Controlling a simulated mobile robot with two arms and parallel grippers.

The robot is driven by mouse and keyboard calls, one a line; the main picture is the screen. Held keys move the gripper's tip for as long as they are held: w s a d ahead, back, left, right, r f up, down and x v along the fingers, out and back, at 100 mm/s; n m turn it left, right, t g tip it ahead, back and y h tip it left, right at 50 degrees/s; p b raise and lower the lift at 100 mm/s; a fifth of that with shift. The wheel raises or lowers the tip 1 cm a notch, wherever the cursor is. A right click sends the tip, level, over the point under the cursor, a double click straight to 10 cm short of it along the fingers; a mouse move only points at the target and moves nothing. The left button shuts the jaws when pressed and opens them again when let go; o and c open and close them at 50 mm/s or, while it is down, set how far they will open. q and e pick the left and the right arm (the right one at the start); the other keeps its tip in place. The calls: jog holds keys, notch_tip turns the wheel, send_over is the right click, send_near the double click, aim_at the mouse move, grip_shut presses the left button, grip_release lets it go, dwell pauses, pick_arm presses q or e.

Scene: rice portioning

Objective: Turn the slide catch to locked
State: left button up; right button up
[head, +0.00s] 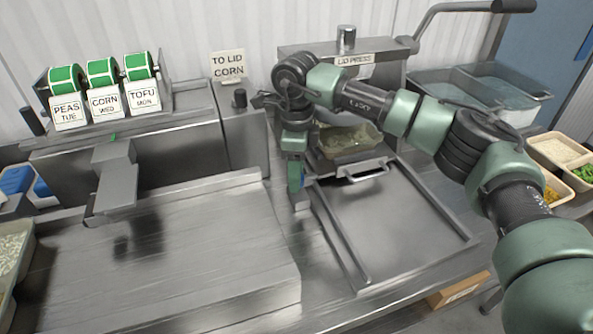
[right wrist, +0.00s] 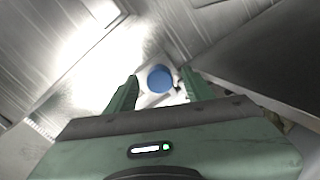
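The slide catch shows in the right wrist view as a round blue knob (right wrist: 160,78) on a pale metal plate. My right gripper (right wrist: 159,76) is open, with one green finger on each side of the knob and a visible gap on both sides. In the head view my right gripper (head: 298,188) points down at the left edge of the lid press slide, and largely hides the catch there. Which way the catch is turned cannot be told. My left gripper is not in view.
The lid press (head: 346,60) stands behind, with a filled clear container (head: 350,139) at its base. A railed metal slide plate (head: 400,212) lies in front. A label dispenser (head: 115,185) and a bare steel bench (head: 190,250) are at left. Food bins (head: 556,150) stand at right.

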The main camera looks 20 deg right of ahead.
notch_tip(320, 180, up, 8)
jog(key=shift+f+b, duration=0.1)
jog(key=shift+b, duration=0.6)
